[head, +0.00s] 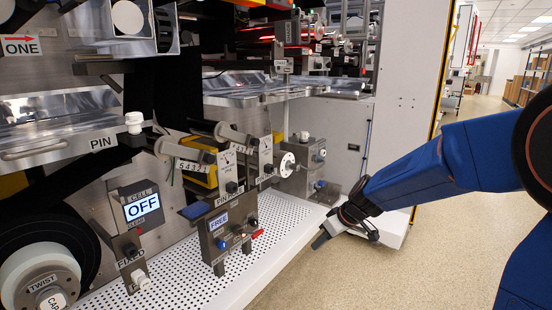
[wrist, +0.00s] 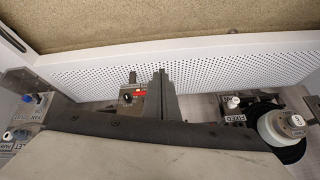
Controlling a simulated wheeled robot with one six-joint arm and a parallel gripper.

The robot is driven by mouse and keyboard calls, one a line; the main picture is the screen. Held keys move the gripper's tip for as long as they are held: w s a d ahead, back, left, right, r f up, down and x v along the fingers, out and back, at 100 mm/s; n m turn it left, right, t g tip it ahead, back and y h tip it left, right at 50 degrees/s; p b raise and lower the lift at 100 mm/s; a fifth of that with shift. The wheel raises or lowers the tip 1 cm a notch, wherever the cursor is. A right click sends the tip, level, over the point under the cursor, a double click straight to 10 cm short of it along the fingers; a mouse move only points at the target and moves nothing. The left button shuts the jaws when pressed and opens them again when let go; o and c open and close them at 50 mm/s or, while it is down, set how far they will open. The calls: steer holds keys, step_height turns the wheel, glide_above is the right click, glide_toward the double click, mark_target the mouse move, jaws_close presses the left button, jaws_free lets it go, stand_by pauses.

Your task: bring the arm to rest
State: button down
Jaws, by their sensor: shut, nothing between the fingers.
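My blue arm (head: 420,170) reaches in from the right of the head view, and its dark gripper (head: 320,241) points down and to the left. The gripper appears near the front edge of the white perforated deck (head: 262,250) of the machine. Its fingers are together with nothing between them. In the wrist view the narrow shut fingers (wrist: 162,78) stand up near the middle, in front of the same deck (wrist: 215,70). Whether the fingertips touch anything cannot be told, but no contact shows.
A grey box labelled FREE (head: 218,240) with a red lever stands on the deck, left of my gripper. A box with an OFF display (head: 142,208) and a white roll (head: 38,275) are further left. A white cabinet (head: 410,90) stands behind my arm. Speckled floor (head: 440,255) lies open at right.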

steer(key=s+d+r+m+h, duration=0.1)
steer(key=s+d, duration=0.4)
steer(key=s, duration=0.6)
steer(key=s+d+r+m+h, duration=0.2)
steer(key=s+d+r+m, duration=0.2)
steer(key=s, duration=0.7)
steer(key=s+d+r+m+h, duration=0.2)
steer(key=s+d, duration=0.4)
steer(key=s, duration=0.5)
steer(key=shift+s+r+m+t, duration=0.15)
steer(key=shift+m+t, duration=0.25)
steer(key=shift+d, duration=0.1)
